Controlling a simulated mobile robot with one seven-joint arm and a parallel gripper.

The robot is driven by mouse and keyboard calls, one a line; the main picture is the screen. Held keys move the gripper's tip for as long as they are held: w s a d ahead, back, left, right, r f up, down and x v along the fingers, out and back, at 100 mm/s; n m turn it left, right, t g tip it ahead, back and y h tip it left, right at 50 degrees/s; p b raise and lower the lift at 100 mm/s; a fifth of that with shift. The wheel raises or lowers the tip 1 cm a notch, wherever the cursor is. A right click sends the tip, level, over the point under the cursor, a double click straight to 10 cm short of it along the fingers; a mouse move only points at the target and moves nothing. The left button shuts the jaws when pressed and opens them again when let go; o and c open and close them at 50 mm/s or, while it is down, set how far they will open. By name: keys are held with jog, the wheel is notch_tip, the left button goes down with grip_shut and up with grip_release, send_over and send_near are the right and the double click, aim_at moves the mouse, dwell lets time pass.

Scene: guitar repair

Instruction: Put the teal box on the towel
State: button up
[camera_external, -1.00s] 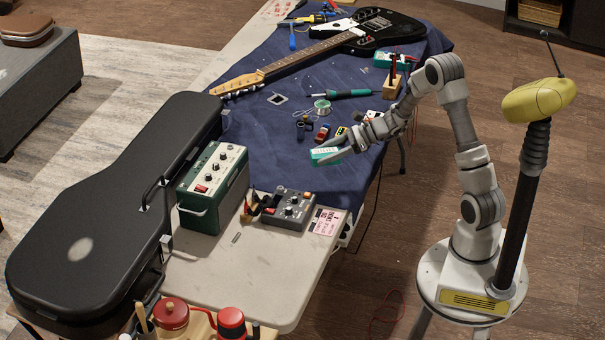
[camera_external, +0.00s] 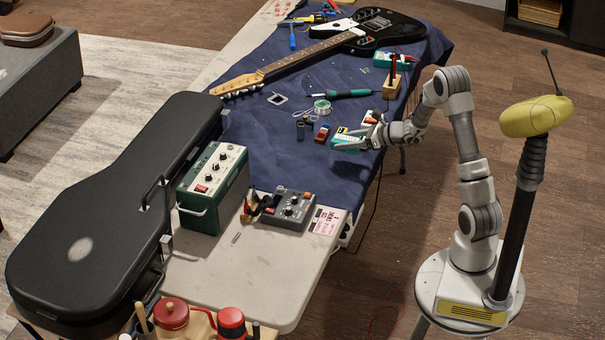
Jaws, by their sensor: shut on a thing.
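The teal box (camera_external: 347,143) is small and sits between the fingers of my gripper (camera_external: 352,141), which is shut on it. The box is over the right part of the dark blue towel (camera_external: 300,166), near its right edge. Part of the box is hidden by the fingers. I cannot tell whether it touches the towel or hangs just above it. The towel covers most of the table's far half.
Small coloured boxes (camera_external: 322,134) and a solder spool (camera_external: 322,107) lie close to my gripper. A guitar (camera_external: 300,52) lies behind. A grey mixer-like device (camera_external: 288,208) and a green amplifier (camera_external: 213,187) stand in front. The towel's front middle is bare.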

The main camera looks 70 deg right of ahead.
aim_at(335, 165)
jog(key=w, duration=0.1)
jog(key=a+f, duration=0.1)
jog(key=w+f, duration=0.1)
jog(key=shift+w+a+b, duration=0.25)
jog(key=shift+w+b, duration=0.05)
jog(key=shift+w, duration=0.05)
jog(key=shift+f+b, duration=0.7)
jog(key=shift+f, duration=1.25)
jog(key=shift+f, duration=0.1)
jog(key=o, duration=1.4)
jog(key=shift+r, duration=0.25)
jog(key=p+v, duration=0.2)
jog(key=v, duration=1)
jog(key=shift+f, duration=0.1)
